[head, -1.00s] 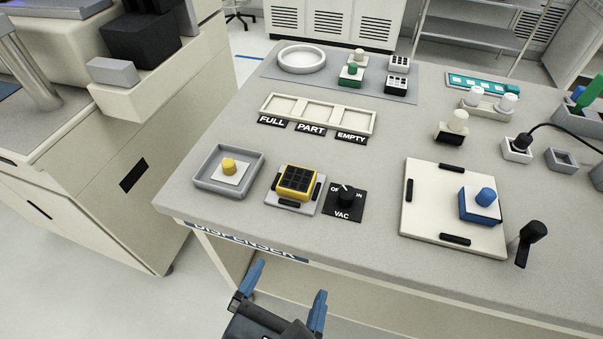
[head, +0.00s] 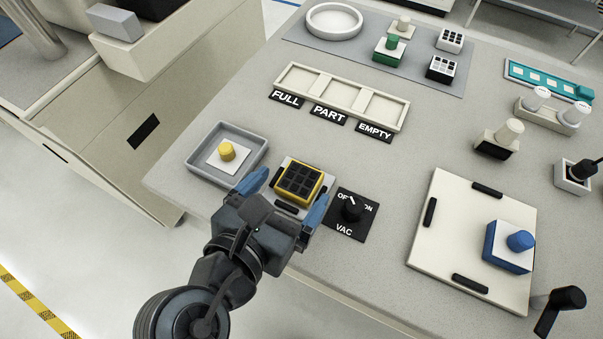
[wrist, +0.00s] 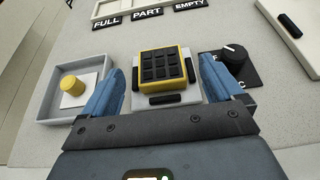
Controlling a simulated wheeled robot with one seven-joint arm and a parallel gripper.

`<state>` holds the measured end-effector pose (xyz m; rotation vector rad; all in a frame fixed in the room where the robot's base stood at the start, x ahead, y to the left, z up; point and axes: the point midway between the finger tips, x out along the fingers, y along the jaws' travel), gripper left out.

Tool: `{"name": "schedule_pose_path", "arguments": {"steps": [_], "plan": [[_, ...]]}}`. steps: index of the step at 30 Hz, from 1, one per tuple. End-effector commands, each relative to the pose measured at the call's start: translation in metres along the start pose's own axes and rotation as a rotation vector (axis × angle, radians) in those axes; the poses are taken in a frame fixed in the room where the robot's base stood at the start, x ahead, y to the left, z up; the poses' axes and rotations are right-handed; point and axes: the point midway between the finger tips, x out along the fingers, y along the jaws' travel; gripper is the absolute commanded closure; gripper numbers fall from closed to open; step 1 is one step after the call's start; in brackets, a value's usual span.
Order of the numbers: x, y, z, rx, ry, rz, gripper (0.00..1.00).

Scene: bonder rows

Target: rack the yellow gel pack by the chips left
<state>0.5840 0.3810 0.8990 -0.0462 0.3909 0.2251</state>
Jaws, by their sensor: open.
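The yellow gel pack (head: 299,183), a yellow-rimmed square with a grid of dark cells, sits on a small pale plate with black pads near the bench's front edge. It also shows in the wrist view (wrist: 162,68); every visible cell looks dark, and I cannot tell chips from empty pockets. The cream rack (head: 340,95) has three bare bays above labels FULL (head: 286,98), PART (head: 329,114) and EMPTY (head: 374,131). My gripper (head: 290,190) is open and empty, its blue fingers left and right of the pack, with gaps visible in the wrist view.
Left of the pack is a grey tray (head: 199,172) holding a yellow-knobbed white piece. Right of it is the VAC dial (head: 352,209). A cream plate (head: 440,235) carries a blue block (head: 509,247). Bench surface between pack and rack is clear.

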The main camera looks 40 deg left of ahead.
Motion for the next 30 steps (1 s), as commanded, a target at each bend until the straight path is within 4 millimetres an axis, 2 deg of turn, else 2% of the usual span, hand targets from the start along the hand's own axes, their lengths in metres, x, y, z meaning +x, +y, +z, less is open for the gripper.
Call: {"name": "schedule_pose_path", "arguments": {"steps": [10,20,30], "plan": [[0.044,0.001,0.006,0.001,0.000,-0.001,0.06],[0.050,0.000,0.006,0.001,0.001,0.000,0.07],[0.050,0.000,0.006,0.002,0.001,0.000,0.40]]}}
